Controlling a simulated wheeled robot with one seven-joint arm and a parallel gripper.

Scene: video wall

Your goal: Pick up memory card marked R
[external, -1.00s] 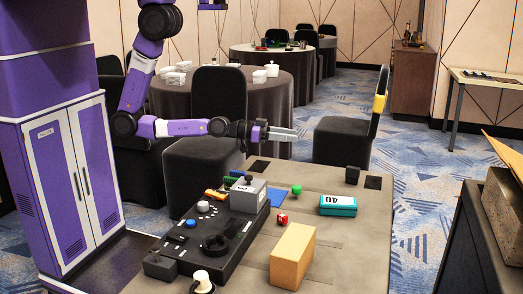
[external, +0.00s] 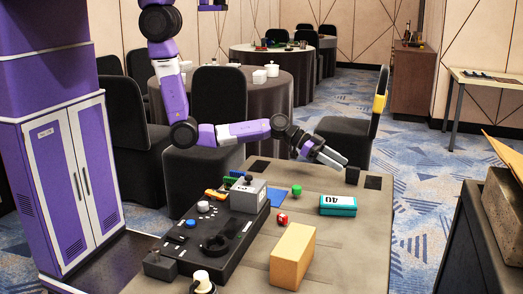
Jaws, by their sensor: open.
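No memory card marked R can be made out in the external view. A teal box (external: 338,206) with a white label and dark marking lies on the right of the table; I cannot tell that it is a memory card. A black block (external: 352,174) stands at the table's far edge. My gripper (external: 339,162) is open and empty, above the far edge of the table, pointing right and slightly down. It is behind the teal box and just left of the black block in the picture.
A black chair (external: 350,130) stands behind the table. The table's front right is clear.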

